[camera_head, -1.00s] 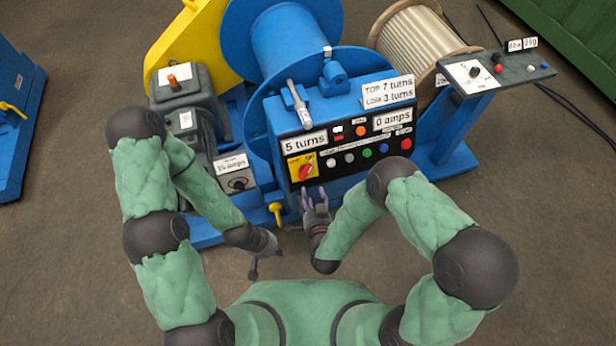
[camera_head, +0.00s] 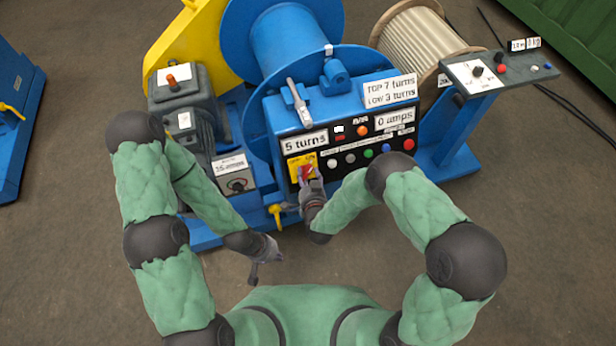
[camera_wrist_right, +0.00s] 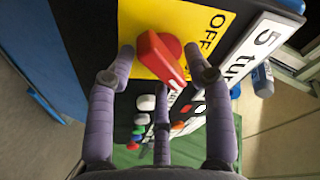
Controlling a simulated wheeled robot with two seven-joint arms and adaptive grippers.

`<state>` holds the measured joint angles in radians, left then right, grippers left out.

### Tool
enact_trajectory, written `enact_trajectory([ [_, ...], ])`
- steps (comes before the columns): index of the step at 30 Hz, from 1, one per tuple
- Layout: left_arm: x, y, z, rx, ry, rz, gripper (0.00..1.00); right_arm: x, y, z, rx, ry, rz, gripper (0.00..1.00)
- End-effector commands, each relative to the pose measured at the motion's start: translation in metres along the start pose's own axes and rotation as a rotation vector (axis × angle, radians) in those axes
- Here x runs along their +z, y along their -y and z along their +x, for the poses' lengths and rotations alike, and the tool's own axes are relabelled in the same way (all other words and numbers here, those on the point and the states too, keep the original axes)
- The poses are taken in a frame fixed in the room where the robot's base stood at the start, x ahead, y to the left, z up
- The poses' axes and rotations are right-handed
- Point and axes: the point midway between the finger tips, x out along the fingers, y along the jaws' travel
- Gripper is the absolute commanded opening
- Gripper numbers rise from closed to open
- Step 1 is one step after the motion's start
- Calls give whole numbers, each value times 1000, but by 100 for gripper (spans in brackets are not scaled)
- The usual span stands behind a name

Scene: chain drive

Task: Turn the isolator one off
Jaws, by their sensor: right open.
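The isolator is a red rotary handle (camera_wrist_right: 158,58) on a yellow plate (camera_wrist_right: 140,20) marked OFF. In the head view the yellow plate (camera_head: 293,162) sits at the lower left of the black control panel. My right gripper (camera_wrist_right: 163,72) is open, with a finger on each side of the red handle; I cannot tell whether they touch it. In the head view the right gripper (camera_head: 309,178) partly covers the handle. My left gripper (camera_head: 257,272) hangs low in front of the machine, away from the panel; its opening is too small to tell.
The black panel (camera_head: 350,172) has several coloured buttons right of the isolator and a "5 turns" label (camera_head: 305,143) above it. A yellow valve (camera_head: 275,213) sticks out at the lower left. A side console (camera_head: 495,70) stands at the right. The floor in front is clear.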

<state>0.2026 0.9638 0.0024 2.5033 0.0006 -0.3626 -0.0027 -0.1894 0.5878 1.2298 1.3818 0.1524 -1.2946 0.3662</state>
Motion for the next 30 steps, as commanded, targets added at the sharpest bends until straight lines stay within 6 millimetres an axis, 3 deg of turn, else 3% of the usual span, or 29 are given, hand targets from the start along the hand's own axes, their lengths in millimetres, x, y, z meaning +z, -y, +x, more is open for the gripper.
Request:
enact_trajectory([
  [1, 0, 0, 0, 0, 0, 0, 0, 0, 0, 0, 0, 0, 0, 52],
  [6, 0, 0, 0, 0, 0, 0, 0, 0, 0, 0, 0, 0, 0, 4],
  [7, 0, 0, 0, 0, 0, 0, 0, 0, 0, 0, 0, 0, 0, 0],
  [20, 0, 2, 4, 0, 0, 0, 0, 0, -1, 0, -14, -1, -60, 0],
  [30, -1, 7, 19, 0, 0, 0, 0, 0, -3, 1, -69, -1, -309, 0],
])
